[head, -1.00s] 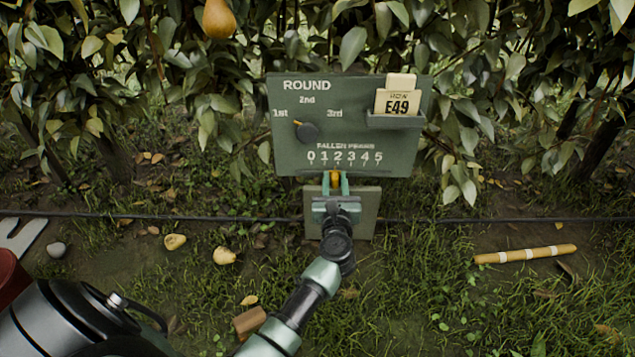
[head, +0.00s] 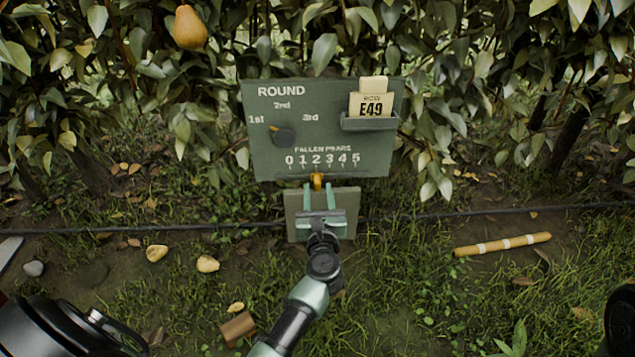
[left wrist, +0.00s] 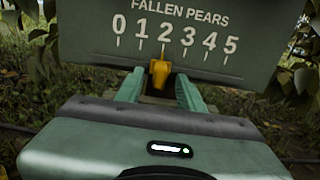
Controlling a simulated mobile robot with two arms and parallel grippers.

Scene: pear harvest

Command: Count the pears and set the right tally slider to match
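The green tally board (head: 265,165) stands in front of the hedge, with a "FALLEN PEARS" scale from 0 to 5. Its yellow slider tab (head: 317,181) sits below the 2; it also shows under the 2 in the left wrist view (left wrist: 159,74). My left gripper (head: 318,186) is at the board's lower edge, its fingers apart on either side of the tab with gaps visible. Two yellowish pears, one (head: 157,253) and another (head: 208,264), lie on the ground left of the board. One pear (head: 190,27) hangs in the hedge. My right gripper is not in view.
A round knob (head: 284,137) on the board points toward "1st". A card reading E49 (head: 371,105) stands in a holder. A dark hose (head: 420,215) crosses the ground. A banded stick (head: 503,244) lies right, a brown block (head: 237,328) and grey stone (head: 34,268) left.

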